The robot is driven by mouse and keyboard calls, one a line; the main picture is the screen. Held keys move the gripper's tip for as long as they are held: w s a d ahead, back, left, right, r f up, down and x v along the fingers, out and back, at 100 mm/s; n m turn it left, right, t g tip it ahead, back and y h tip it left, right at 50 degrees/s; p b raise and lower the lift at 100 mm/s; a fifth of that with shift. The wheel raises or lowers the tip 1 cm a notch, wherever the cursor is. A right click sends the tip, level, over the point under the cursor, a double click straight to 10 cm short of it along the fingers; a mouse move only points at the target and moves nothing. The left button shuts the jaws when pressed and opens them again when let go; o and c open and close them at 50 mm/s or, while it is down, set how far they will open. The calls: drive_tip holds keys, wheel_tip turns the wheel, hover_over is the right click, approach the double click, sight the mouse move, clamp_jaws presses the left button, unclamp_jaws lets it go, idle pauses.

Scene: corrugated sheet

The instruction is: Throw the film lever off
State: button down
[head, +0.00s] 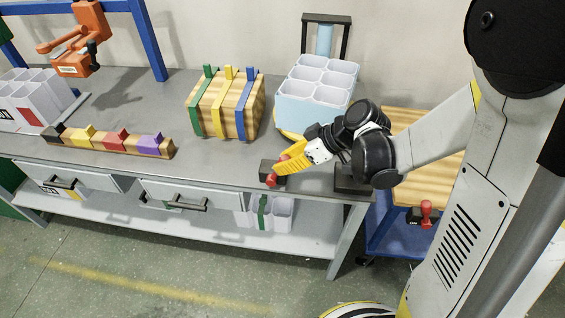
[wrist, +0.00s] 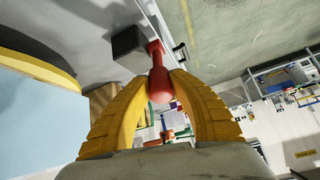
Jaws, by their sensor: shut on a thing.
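A red lever (head: 271,180) sticks out from a small dark block (head: 266,170) at the front edge of the bench. In the wrist view the lever's red knob (wrist: 160,88) lies between the two yellow fingers, and the dark block (wrist: 129,46) is just beyond it. My gripper (head: 284,166) reaches down from the right and is shut on the lever. The fingers hide part of the lever in the head view. No label shows whether this is the film lever. A second red lever (head: 426,212) is on the blue cart at the right.
A light blue box with white compartments (head: 314,110) stands behind my gripper. A strapped wooden crate (head: 224,105) stands left of it. A wooden rack with coloured blocks (head: 110,143) lies further left. The grey bench top (head: 200,163) is clear left of the lever.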

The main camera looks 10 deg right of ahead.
drive_tip(key=c, duration=1.2)
unclamp_jaws()
drive_tip(key=shift+o, duration=0.2)
drive_tip(key=v, duration=1.2)
drive_tip(key=s+r+m+t+h, duration=0.2)
drive_tip(key=s+m+t+h, duration=0.1)
drive_tip(key=s+m+h, duration=0.4)
drive_tip(key=s+m, duration=0.2)
drive_tip(key=m, duration=0.1)
drive_tip(key=shift+s+d+r+m+h, duration=0.35)
drive_tip(key=shift+s+r+m+h, duration=0.05)
